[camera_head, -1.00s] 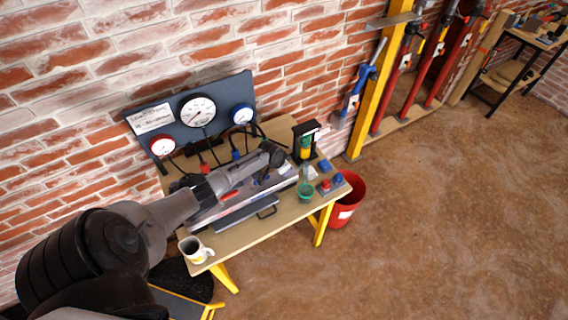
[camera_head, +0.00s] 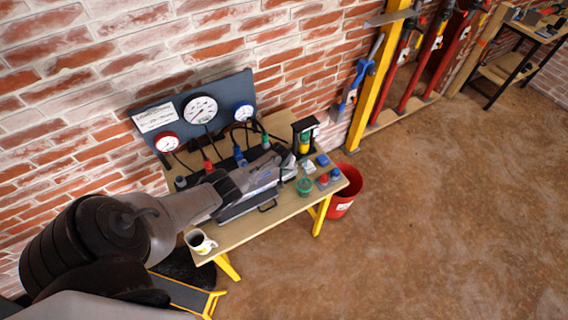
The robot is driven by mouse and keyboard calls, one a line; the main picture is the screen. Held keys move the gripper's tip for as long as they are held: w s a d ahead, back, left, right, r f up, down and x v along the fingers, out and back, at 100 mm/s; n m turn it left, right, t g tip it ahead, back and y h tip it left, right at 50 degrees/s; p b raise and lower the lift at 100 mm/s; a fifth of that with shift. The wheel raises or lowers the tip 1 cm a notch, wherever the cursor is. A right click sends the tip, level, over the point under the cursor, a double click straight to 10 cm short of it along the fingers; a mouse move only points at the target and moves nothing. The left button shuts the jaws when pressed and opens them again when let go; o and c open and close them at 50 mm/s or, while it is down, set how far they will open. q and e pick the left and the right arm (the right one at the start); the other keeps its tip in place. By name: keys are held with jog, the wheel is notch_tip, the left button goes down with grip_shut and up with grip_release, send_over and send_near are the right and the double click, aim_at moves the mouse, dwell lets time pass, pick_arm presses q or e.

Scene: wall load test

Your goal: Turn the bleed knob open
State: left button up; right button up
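My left arm comes in from the lower left and reaches over the workbench (camera_head: 262,221). Its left gripper (camera_head: 288,165) is low over the grey equipment (camera_head: 240,208) on the bench. The fingertips are too small and dark to tell whether they are open or shut. Behind it, red, blue (camera_head: 240,156) and green (camera_head: 265,142) fittings stand in a row with black hoses. I cannot tell which part is the bleed knob; it may be one of these or hidden under the arm. My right gripper is not in view.
A gauge panel (camera_head: 178,140) stands against the brick wall behind the bench. A green-and-yellow device (camera_head: 304,140), a green cup (camera_head: 305,187) and small red and blue pieces sit right of the gripper. A mug (camera_head: 200,241) stands front left; a red bucket (camera_head: 345,192) is beside the bench.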

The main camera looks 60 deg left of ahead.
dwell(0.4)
pick_arm(q)
jog(key=o, duration=0.9)
jog(key=shift+r, duration=0.1)
